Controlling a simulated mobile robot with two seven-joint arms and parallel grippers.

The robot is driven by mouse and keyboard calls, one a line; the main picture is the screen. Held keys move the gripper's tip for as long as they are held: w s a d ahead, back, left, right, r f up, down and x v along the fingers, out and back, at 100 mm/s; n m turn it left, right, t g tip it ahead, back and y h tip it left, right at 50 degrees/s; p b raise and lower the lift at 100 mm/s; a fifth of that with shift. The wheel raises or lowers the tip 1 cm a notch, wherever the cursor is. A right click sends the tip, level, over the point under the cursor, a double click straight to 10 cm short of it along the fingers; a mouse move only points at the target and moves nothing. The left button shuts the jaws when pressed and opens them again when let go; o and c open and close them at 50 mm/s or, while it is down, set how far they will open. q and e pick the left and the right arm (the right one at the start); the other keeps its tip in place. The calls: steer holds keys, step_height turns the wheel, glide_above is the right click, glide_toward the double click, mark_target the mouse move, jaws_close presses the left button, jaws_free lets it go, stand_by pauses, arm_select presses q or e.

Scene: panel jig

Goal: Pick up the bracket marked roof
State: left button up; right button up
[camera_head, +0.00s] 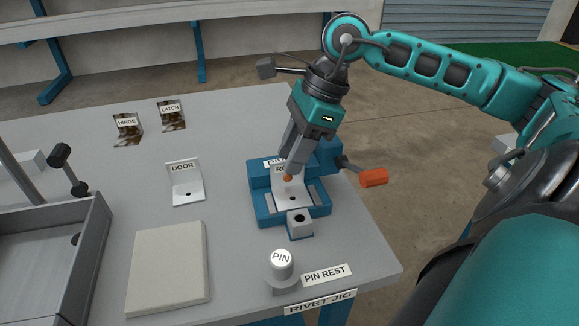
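A pale L-shaped bracket (293,198) sits in a blue jig (262,206) near the table's right side. Its upright face carries a label of which "RO" shows; the rest is hidden behind my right gripper. My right gripper (291,168) points down at the upright face, with its fingertips at or just in front of the top of it. Whether the fingers touch or grip the bracket cannot be seen. A small orange spot shows just below the fingertips. My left gripper is not in view.
A bracket marked DOOR (187,188) stands left of the jig; HINGE (127,128) and LATCH (171,115) brackets stand farther back. An orange-ended handle (373,177) sticks out right of the jig. A PIN (281,264) stands in front, and a grey tray (88,262) at left.

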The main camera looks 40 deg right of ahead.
steer(key=shift+w+a+f, duration=0.1)
steer(key=shift+a+f, duration=0.1)
steer(key=shift+f, duration=0.35)
jaws_close()
steer(key=shift+f, duration=0.1)
stand_by(0.9)
